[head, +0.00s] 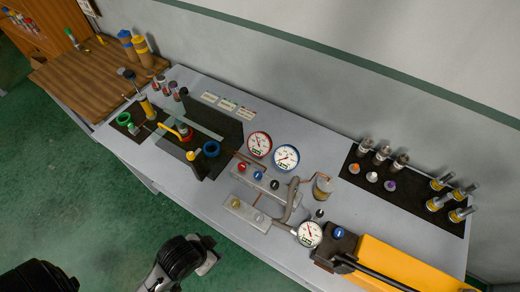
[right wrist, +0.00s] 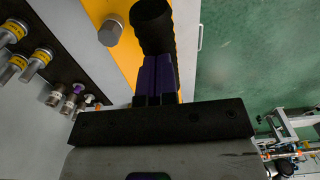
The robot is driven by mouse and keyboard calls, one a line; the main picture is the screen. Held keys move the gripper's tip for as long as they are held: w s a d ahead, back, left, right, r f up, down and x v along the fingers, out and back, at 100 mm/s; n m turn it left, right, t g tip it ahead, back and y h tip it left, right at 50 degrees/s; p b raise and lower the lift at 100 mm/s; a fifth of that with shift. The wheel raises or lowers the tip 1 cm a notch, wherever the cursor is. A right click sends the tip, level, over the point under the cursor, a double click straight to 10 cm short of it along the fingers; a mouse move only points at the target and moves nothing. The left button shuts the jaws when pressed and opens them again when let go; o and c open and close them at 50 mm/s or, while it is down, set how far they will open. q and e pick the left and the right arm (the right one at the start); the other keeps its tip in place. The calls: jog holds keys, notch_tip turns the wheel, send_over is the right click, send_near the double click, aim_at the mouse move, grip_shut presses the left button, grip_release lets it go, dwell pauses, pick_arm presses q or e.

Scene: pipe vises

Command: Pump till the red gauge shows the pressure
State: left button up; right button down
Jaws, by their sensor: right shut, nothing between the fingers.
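The red gauge (head: 259,144) stands on the bench's middle in the head view, left of the blue gauge (head: 286,157). Its reading is too small to make out. A silver-rimmed gauge (head: 308,233) stands nearer, beside the yellow pump (head: 385,262). The pump has a black lever (head: 372,272) along its near side. In the right wrist view, my right gripper (right wrist: 155,62) is shut with its purple fingers at a thick black grip (right wrist: 152,25), which looks like the lever's end; contact is unclear. A joint of my arm shows at the head view's bottom, but no left fingers are visible.
A valve block with coloured knobs (head: 257,178) and a second block (head: 247,213) lie between the gauges and the front edge. Several fittings stand on a dark mat (head: 411,202) at right. A vise area with a yellow handle (head: 173,132) is at left. Green floor lies in front.

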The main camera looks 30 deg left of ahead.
jog(key=shift+d+f+b, duration=0.15)
jog(key=shift+f+b, duration=0.25)
jog(key=shift+f, duration=0.5)
jog(key=shift+r+p, duration=0.35)
jog(key=shift+r, duration=0.3)
jog(key=r+p, duration=0.2)
jog(key=a+r+p, duration=0.1)
jog(key=r, duration=0.1)
jog(key=r+p, duration=0.2)
jog(key=r, duration=0.1)
jog(key=shift+s+a+p, duration=0.1)
jog(key=shift+a+p, duration=0.2)
jog(key=shift+p, duration=0.05)
jog(key=shift+f, duration=0.15)
notch_tip(320, 180, up, 5)
jog(key=p, duration=0.3)
